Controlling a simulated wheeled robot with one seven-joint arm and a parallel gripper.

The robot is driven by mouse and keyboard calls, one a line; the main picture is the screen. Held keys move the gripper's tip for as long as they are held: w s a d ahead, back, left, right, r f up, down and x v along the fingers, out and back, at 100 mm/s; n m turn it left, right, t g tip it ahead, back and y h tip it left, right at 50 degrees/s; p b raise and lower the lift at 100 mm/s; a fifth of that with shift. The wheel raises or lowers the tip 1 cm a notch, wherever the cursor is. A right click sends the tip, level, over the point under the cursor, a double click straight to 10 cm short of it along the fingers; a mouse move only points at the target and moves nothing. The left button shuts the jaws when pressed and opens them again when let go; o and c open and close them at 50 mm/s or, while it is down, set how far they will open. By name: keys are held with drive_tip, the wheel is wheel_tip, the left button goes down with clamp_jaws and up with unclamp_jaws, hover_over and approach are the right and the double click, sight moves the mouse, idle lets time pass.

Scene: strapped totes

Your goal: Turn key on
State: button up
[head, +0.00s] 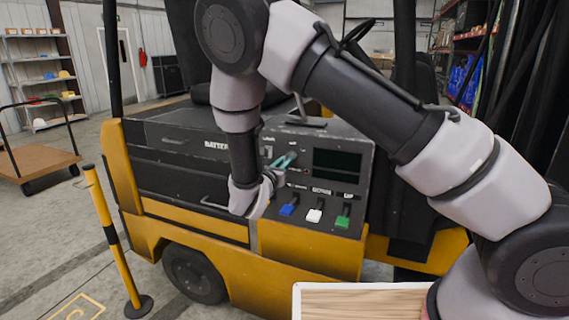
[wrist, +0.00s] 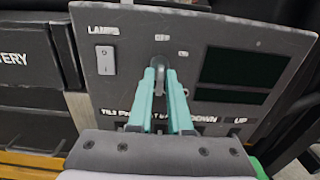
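The grey key (wrist: 159,68) sits in the switch on the dark control panel (wrist: 130,42). It stands roughly upright, below a label that seems to read OFF; a second label, likely ON, is up and to its right. My gripper (wrist: 163,76) has its two teal fingers on either side of the key and looks closed on it, with little gap visible. In the head view my gripper (head: 287,160) reaches the panel (head: 345,205) from the front left; the key itself is hidden or too small to make out there.
A lamp rocker switch (wrist: 106,60) is left of the key and a dark display (head: 337,166) right of it. Blue (head: 288,209), white (head: 315,214) and green (head: 343,220) levers stick out below. A yellow-black post (head: 112,240) stands at the left.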

clamp_jaws()
drive_tip(key=shift+m, duration=0.3)
drive_tip(key=m, duration=1.1)
drive_tip(key=shift+d+f, duration=0.1)
drive_tip(key=shift+d, duration=0.05)
drive_tip(key=shift+m, duration=0.3)
drive_tip(key=o, duration=0.5)
unclamp_jaws()
drive_tip(key=shift+o, duration=0.2)
